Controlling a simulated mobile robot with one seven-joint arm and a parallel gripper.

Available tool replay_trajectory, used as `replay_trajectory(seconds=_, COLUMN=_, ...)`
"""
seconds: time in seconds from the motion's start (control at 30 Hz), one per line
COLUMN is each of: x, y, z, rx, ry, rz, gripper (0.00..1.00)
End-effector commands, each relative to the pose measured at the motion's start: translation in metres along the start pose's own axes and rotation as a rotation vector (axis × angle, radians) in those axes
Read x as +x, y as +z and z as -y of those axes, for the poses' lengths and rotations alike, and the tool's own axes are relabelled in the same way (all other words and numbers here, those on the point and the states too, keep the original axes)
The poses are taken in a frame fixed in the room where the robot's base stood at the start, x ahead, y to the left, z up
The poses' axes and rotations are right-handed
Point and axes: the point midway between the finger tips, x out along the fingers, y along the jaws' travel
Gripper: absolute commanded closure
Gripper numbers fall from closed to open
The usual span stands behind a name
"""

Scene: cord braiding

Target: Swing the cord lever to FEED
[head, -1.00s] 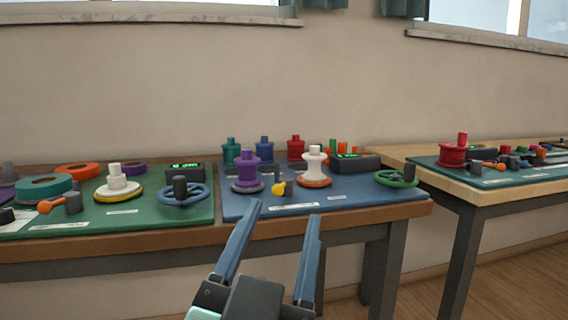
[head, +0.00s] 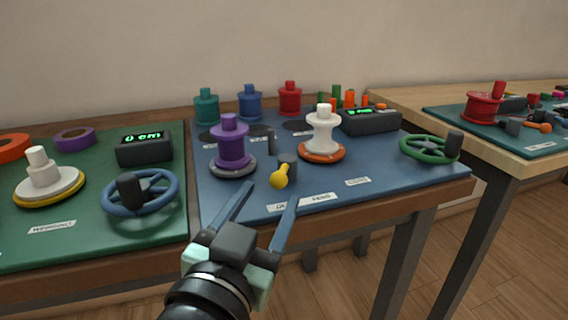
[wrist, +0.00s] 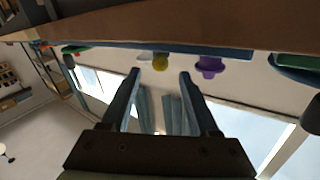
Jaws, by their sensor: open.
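The cord lever is a dark post with a yellow knob (head: 280,177), near the front of the blue mat (head: 390,180), behind a white label strip (head: 318,200) whose words are hard to read. The knob points toward the front, slightly left. My gripper (head: 268,196) is open and empty, in front of and a little below the knob, not touching it as far as I can tell. In the wrist view the picture is upside down; the yellow knob (wrist: 160,63) shows between and beyond the two open fingers (wrist: 160,75).
A purple spool (head: 232,147) stands left of the lever, a white spool (head: 322,132) on an orange disc to the right. A green handwheel (head: 430,149) is at the mat's right. A blue handwheel (head: 140,194) is on the green mat (head: 90,215). A counter box (head: 370,122) stands behind.

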Motion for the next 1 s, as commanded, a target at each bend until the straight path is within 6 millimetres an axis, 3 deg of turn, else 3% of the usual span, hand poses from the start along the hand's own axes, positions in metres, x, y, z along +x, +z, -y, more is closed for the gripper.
replay_trajectory(seconds=0.3, x=0.061, y=0.001, z=-0.001, rx=0.005, ry=0.003, rz=0.0, gripper=0.39)
replay_trajectory(seconds=0.5, x=0.084, y=0.001, z=-0.001, rx=0.002, ry=0.002, rz=0.0, gripper=0.39)
replay_trajectory(seconds=0.93, x=0.092, y=-0.001, z=0.0, rx=0.001, ry=-0.001, rz=-0.002, gripper=0.39)
replay_trajectory(seconds=1.0, x=0.092, y=-0.001, z=0.0, rx=0.001, ry=-0.001, rz=-0.001, gripper=0.51)
